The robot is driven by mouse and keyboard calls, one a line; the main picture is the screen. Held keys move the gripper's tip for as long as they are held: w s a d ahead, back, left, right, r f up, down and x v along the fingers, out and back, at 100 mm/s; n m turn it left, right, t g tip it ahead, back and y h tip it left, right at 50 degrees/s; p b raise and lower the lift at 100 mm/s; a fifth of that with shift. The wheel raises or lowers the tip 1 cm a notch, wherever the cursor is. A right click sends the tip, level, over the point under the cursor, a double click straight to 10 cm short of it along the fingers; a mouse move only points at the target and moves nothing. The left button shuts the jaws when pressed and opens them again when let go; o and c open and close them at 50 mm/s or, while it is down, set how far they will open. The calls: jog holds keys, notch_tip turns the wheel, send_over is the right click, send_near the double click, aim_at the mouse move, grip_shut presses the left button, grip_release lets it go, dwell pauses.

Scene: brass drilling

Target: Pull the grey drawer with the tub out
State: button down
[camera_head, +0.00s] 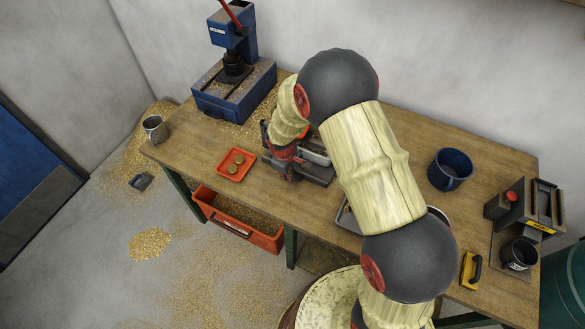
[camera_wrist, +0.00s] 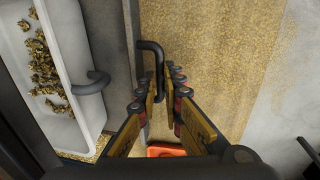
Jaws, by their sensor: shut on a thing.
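In the wrist view, my gripper (camera_wrist: 167,90) has its fingers around a black bent handle (camera_wrist: 151,46). The handle stands out from the grey front edge of the drawer (camera_wrist: 131,30). A pale tub (camera_wrist: 95,40) with brass chips (camera_wrist: 45,65) lies to the left of that edge, with a dark hook-shaped handle (camera_wrist: 91,83) of its own. In the head view, my gripper (camera_head: 287,172) reaches down to the front of a grey unit (camera_head: 315,173) on the bench. My arm hides much of the unit, and the handle cannot be made out there.
An orange tray (camera_head: 236,165) with two brass discs lies left of my gripper on the bench (camera_head: 190,150). A blue press (camera_head: 233,85) stands behind. A blue pot (camera_head: 450,170) is to the right. An orange bin (camera_head: 240,220) sits below the bench.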

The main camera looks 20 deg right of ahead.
jog(key=s+a+b, duration=0.3)
jog(key=s+a, duration=0.8)
jog(key=s, duration=0.2)
jog(key=shift+s+a+b, duration=0.2)
jog(key=shift+a+b, duration=0.1)
jog(key=shift+b, duration=0.1)
jog(key=c, duration=2.2)
grip_release()
jog(key=shift+r, duration=0.15)
notch_tip(320, 180, up, 12)
jog(key=s+a, duration=0.1)
jog(key=shift+s+a+f, duration=0.2)
jog(key=shift+s, duration=0.1)
